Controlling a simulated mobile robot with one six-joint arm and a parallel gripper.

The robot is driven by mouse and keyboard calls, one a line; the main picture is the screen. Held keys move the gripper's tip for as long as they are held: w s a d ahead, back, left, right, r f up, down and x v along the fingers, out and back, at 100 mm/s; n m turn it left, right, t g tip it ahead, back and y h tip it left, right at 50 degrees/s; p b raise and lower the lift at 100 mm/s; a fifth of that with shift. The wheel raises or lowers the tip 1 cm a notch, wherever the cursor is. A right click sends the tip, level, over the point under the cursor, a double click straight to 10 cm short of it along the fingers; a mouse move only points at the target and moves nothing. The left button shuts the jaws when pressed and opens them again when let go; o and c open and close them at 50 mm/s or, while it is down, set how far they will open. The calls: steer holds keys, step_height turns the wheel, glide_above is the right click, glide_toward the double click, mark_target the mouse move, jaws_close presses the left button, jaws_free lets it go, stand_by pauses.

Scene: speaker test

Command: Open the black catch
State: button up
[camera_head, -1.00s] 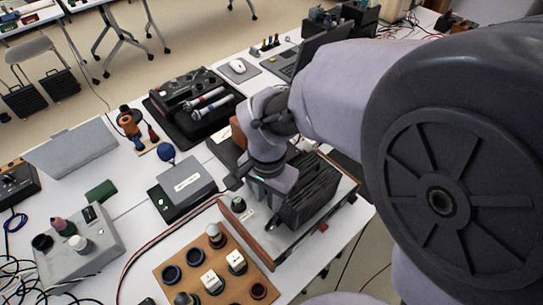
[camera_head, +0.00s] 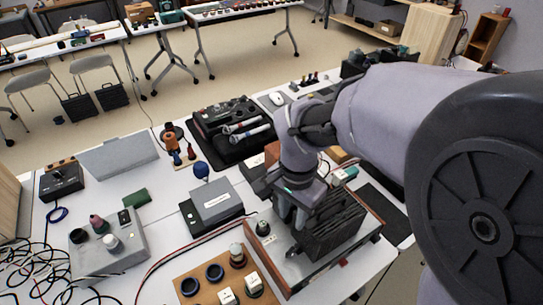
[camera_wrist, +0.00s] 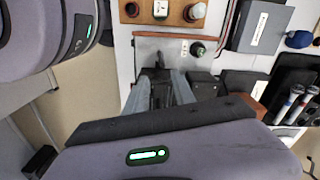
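A device with a wooden-edged grey top (camera_head: 322,266) carries a block of black fins (camera_head: 335,228). My gripper (camera_head: 298,226) points down at the near left side of the fins, close to the device's top. In the wrist view, the two grey fingers of my gripper (camera_wrist: 162,78) stand a little apart, with something dark between and beyond them. A small dark part (camera_wrist: 157,66), possibly the black catch, shows at the fingertips. I cannot tell whether the fingers touch it. My arm and the fins hide part of this area.
A grey labelled box (camera_head: 216,204) stands left of the device. A wooden board with knobs and round sockets (camera_head: 225,278) lies in front. A red and black cable (camera_head: 165,262) runs between. A dark tray with two cylinders (camera_head: 232,136) lies behind. Bare white table shows around the grey box.

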mark_target(289, 251)
step_height(289, 251, down, 17)
steer(key=b, duration=0.7)
steer(key=shift+d+f, duration=0.1)
steer(key=shift+f, duration=0.1)
jaws_close()
